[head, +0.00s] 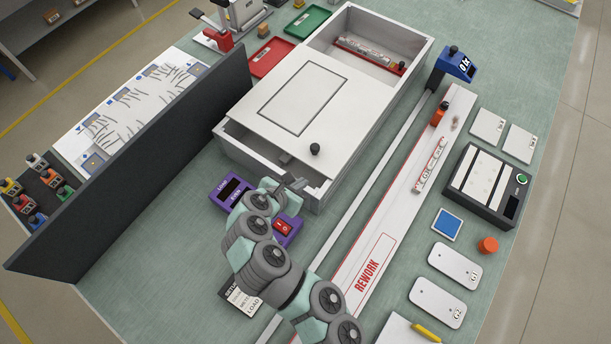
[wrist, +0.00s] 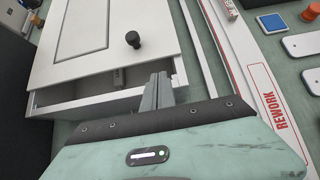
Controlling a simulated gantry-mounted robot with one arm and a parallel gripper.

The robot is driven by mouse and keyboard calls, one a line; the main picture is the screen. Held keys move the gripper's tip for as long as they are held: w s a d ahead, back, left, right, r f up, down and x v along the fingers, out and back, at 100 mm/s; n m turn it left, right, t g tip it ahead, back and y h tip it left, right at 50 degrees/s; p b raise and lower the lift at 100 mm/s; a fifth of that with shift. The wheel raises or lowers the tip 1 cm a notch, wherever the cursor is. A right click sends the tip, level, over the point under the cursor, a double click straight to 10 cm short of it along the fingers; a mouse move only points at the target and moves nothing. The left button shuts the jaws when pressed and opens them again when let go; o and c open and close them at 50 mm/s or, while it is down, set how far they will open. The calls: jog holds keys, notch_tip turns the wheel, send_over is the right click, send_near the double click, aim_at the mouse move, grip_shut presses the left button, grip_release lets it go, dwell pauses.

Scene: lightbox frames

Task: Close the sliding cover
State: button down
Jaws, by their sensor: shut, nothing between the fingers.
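The sliding cover (head: 289,101) is a white panel with an outlined rectangle, lying on a white box (head: 400,110). It spans the middle of the box; the far end is open and a narrow gap shows at the near end. A black knob (head: 315,149) stands on the cover's near right part. The cover (wrist: 100,45) and knob (wrist: 132,38) also show in the wrist view. My gripper (head: 298,184) is shut and empty at the box's near end. In the wrist view my gripper (wrist: 158,80) is just below the knob and apart from it.
A dark upright panel (head: 140,165) stands left of the box. A purple switch box (head: 286,229) with a red switch is close to my gripper. A white REWORK strip (head: 375,250) runs along the right. Inside the open far end lies a red-edged part (head: 372,52).

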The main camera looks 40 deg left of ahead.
jog(key=p+x, duration=0.2)
jog(key=x, duration=0.7)
jog(key=shift+w+f, duration=0.15)
jog(key=shift+f, duration=0.05)
jog(key=shift+w+a, duration=0.1)
jog(key=shift+w, duration=0.05)
